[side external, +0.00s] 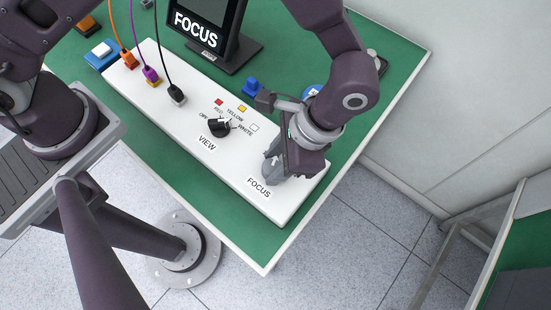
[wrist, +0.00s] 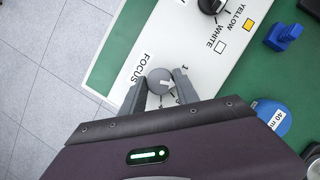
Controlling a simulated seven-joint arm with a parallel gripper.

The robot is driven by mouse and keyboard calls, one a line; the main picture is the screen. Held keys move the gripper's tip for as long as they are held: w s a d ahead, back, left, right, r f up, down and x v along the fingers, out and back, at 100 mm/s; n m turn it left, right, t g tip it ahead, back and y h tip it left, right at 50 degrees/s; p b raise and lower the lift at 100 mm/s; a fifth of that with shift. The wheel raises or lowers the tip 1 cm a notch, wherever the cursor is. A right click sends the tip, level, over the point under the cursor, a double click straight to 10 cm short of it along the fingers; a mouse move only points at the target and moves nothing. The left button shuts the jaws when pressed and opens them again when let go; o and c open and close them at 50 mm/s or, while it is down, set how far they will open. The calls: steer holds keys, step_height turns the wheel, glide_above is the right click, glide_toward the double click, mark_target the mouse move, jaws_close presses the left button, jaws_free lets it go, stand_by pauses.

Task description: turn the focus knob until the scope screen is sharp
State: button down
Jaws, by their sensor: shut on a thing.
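The focus knob (wrist: 159,80) is a round grey knob with a white pointer mark, on the white panel (wrist: 188,50) beside the FOCUS label. My gripper (wrist: 160,84) is shut on it, one finger on each side. In the side view my gripper (side external: 272,165) points down at the panel's right end and hides the knob. The scope screen (side external: 212,10) stands at the back. Its top is cut off by the frame; large white FOCUS letters (side external: 196,29) show on its lower part. How sharp the picture is cannot be told.
The black VIEW knob (side external: 218,127) sits left of my gripper, with OFF, RED, YELLOW and WHITE marks around it. Orange, purple and black plugs stand at the panel's left. A blue block (side external: 253,87) and a blue disc (wrist: 274,118) lie near my gripper on the green mat.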

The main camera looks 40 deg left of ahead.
steer(key=c, duration=0.9)
jaws_free()
steer(key=v, duration=0.7)
steer(key=shift+r, duration=0.1)
